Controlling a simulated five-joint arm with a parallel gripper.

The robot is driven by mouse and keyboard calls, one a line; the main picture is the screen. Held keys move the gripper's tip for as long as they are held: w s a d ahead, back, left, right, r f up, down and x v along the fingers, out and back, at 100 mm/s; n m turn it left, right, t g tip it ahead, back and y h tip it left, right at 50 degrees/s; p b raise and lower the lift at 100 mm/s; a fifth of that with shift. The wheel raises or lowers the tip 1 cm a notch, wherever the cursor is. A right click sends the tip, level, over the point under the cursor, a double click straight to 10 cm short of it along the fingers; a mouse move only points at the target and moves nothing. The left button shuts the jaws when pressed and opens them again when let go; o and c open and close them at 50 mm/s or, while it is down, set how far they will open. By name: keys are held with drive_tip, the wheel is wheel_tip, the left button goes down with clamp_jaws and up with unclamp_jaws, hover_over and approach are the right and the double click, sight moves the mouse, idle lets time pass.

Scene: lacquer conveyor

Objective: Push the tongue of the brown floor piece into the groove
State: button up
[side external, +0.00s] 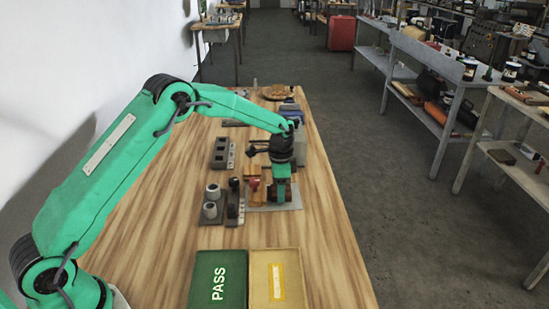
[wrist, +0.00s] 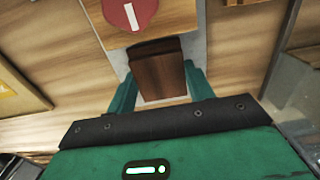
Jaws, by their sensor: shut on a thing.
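In the wrist view the brown floor piece (wrist: 160,76) lies between the green fingers of my gripper (wrist: 158,82), which is shut on its two sides. Its far end has a darker band. A lighter wooden piece (wrist: 175,22) lies just beyond that end; the two look very close, but I cannot tell whether the tongue is in the groove. In the side view my gripper (side external: 281,190) points down over a grey plate (side external: 290,204), and the brown piece is hidden behind it. The lighter wooden piece shows left of it (side external: 252,196).
A red part with a white stripe (wrist: 130,10) sits on the lighter piece. Left of the plate stand a rack with pale cylinders (side external: 211,205) and a grey block with holes (side external: 222,153). A green PASS tray (side external: 205,295) and a yellow tray (side external: 260,290) lie at the front.

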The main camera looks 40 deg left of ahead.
sight(275, 190)
drive_tip(key=shift+s+a, duration=0.55)
drive_tip(key=o, duration=1.1)
drive_tip(key=shift+c, duration=0.2)
drive_tip(key=shift+r, duration=3.9)
